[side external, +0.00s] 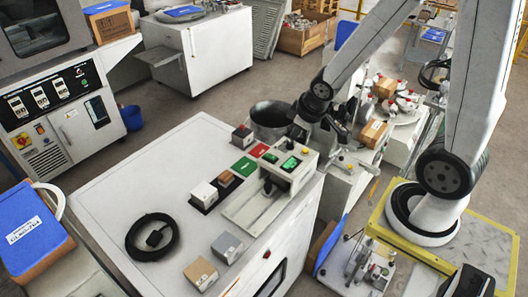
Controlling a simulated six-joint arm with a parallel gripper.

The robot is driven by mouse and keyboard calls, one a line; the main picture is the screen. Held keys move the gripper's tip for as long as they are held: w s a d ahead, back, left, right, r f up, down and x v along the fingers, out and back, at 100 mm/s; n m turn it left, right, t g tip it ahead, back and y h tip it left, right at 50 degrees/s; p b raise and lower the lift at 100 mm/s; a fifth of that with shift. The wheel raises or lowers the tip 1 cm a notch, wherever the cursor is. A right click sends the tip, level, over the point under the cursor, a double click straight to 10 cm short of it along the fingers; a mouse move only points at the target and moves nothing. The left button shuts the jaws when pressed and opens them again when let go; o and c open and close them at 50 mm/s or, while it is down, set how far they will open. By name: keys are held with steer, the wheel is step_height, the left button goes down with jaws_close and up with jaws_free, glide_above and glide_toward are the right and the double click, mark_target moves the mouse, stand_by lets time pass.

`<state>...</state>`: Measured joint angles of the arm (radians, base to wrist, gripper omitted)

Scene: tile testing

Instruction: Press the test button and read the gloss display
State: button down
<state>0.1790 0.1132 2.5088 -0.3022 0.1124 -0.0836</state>
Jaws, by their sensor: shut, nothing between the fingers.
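The tester (299,172) is a pale instrument at the right end of the white bench (130,185). Its small lit green display (290,164) faces up and shows marks too small to read. A small yellow spot (306,151), perhaps a button, is on its top behind the display. My gripper (297,137) is shut and empty, pointing down just above and behind the tester's top. Its fingertips are small and dark, and I cannot tell whether they touch anything. A small box with a red button (241,131) stands apart at the bench's back edge.
A white block (204,193), brown block (227,178), grey block (227,245) and tan block (201,271) lie on the bench. A black cable coil (152,237) is at left. A dark bucket (272,115) stands behind my gripper.

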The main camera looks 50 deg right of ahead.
steer(key=w+d+f+n+t, duration=0.1)
steer(key=w+d+n+t, duration=0.15)
steer(key=d, duration=0.35)
steer(key=n+t+y, duration=0.2)
steer(key=n+y, duration=0.1)
steer(key=n, duration=0.4)
glide_above(308, 151)
steer(key=shift+d+f, duration=0.1)
steer(key=shift+f, duration=1.35)
steer(key=shift+f, duration=0.15)
steer(key=shift+f, duration=4.25)
steer(key=shift+f, duration=0.9)
steer(key=shift+r, duration=0.9)
